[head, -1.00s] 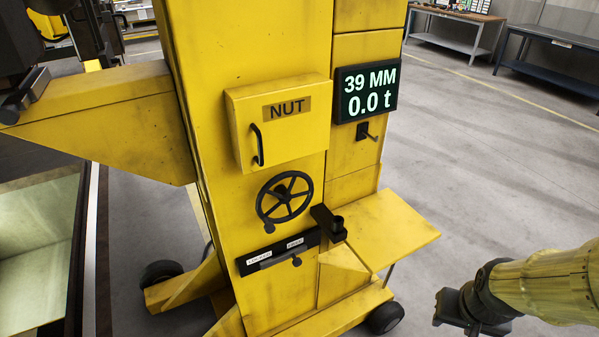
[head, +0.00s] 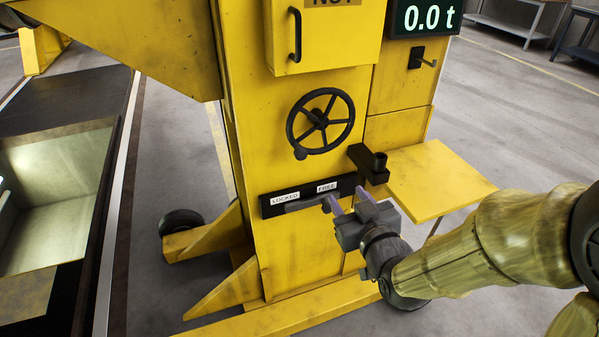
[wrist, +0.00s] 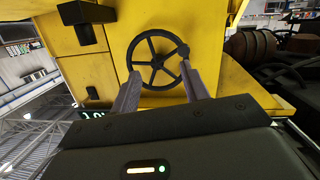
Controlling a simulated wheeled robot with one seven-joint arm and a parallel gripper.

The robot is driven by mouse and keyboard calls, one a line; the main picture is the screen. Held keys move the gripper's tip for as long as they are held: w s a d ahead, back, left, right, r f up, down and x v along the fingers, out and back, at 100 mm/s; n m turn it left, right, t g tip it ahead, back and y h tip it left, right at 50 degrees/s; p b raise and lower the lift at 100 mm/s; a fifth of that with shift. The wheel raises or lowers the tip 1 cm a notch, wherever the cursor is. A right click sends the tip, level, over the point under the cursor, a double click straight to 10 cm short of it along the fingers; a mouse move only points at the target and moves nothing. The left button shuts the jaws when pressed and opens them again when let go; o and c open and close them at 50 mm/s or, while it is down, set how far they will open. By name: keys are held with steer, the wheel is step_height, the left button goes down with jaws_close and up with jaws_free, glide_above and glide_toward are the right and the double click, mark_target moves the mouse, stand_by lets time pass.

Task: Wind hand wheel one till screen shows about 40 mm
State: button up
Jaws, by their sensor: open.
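The black hand wheel (head: 320,121) with its crank knob (head: 300,153) is on the yellow column's face. My gripper (head: 348,197) is open and empty, below and right of the wheel in the head view, in front of the plate's right end. In the wrist view, the wheel (wrist: 155,72) shows ahead, between and beyond my fingers (wrist: 162,68), with its knob (wrist: 183,50) near the right fingertip. I see no contact with the wheel. The screen (head: 427,20) shows 0.0 t; its upper line is cut off by the frame.
Below the wheel is a black plate (head: 284,202) marked LOCKED and FREE, its lever knob at the FREE end. A black bracket (head: 370,161) sticks out right of the wheel. A yellow shelf (head: 438,180) and the NUT box (head: 335,45) flank it.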

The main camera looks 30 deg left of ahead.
mark_target(302, 157)
steer(key=s+a+y, duration=0.1)
steer(key=s+a+n+y+b, duration=0.1)
steer(key=a, duration=0.1)
steer(key=shift+s+r, duration=0.1)
steer(key=shift+a+r+p, duration=0.1)
steer(key=shift+a+p, duration=0.05)
steer(key=shift+p, duration=0.15)
steer(key=p+x, duration=0.2)
steer(key=x, duration=0.3)
steer(key=p+x, duration=0.2)
steer(key=x, duration=0.4)
steer(key=p+x, duration=0.2)
steer(key=x, duration=0.4)
steer(key=shift+a+r, duration=0.1)
steer(key=shift+r, duration=0.1)
